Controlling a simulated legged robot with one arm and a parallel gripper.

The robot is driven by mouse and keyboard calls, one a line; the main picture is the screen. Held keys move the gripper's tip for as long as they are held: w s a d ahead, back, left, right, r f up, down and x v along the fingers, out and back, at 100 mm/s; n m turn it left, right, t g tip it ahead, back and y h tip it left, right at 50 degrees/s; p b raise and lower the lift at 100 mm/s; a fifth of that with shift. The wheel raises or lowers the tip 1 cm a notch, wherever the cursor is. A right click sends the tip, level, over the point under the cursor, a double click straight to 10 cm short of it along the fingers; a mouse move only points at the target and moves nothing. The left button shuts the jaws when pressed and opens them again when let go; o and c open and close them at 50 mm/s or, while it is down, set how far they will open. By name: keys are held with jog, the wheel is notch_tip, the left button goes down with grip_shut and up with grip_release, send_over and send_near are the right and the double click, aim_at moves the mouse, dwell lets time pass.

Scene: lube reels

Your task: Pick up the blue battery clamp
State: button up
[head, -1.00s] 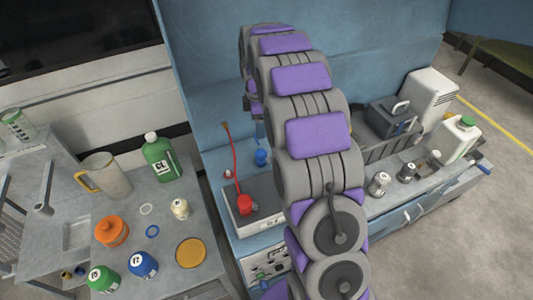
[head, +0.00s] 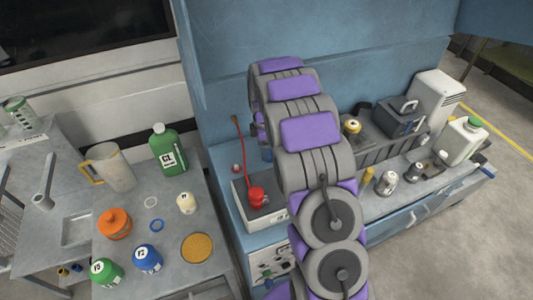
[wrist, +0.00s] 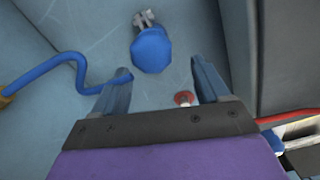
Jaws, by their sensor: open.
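The blue battery clamp (wrist: 151,50) shows in the wrist view as a rounded blue handle with a metal jaw at its top end. It lies just ahead of my gripper (wrist: 158,66), whose two blue-grey fingers are spread apart. The clamp lines up with the gap between the fingers, a little nearer the left one, and nothing is held. A blue cable (wrist: 70,62) curves in from the left to behind the left finger. In the head view my arm hides the clamp and most of my gripper.
A red clamp (head: 257,197) with a red cable sits on a grey box (head: 266,215) beside my arm. A small red-topped object (wrist: 184,98) lies near my right finger. A grey wall stands right in the wrist view. Bottles crowd the left table (head: 180,215).

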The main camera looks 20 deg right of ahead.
jog(key=f, duration=0.1)
jog(key=d+f, duration=0.2)
jog(key=f, duration=0.1)
jog(key=shift+w+b, duration=0.1)
jog(key=shift+b, duration=0.3)
jog(key=shift+d, duration=0.6)
jog(key=shift+a+r, duration=0.2)
jog(key=shift+a, duration=1)
jog(key=c, duration=0.5)
jog(key=shift+a, duration=0.1)
jog(key=shift+c, duration=0.8)
jog(key=shift+d, duration=0.6)
jog(key=c, duration=0.4)
